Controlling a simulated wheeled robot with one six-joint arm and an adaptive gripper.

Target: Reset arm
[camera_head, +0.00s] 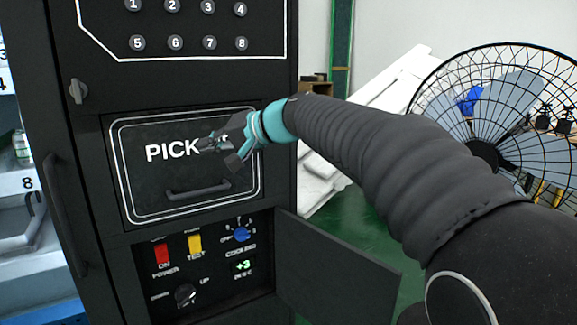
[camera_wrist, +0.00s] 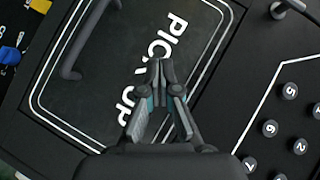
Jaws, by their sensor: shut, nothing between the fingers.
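My arm reaches in from the right in the head view, and my gripper (camera_head: 222,152) is in front of the pick-up door (camera_head: 140,185) of the black vending machine. My gripper also shows in the wrist view (camera_wrist: 160,68), with its fingertips together and nothing between them. It covers part of the white "PICK UP" lettering. The door looks closed, and its dark handle (camera_head: 198,190) is just below my gripper, apart from it. I cannot tell whether the fingers touch the door.
Numbered buttons (camera_head: 190,25) sit above the door. Below it, an open panel (camera_head: 335,270) swings out to the right of a compartment with a red switch (camera_head: 162,255), a yellow switch (camera_head: 195,244) and a blue knob (camera_head: 241,234). A large fan (camera_head: 500,110) stands at the right.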

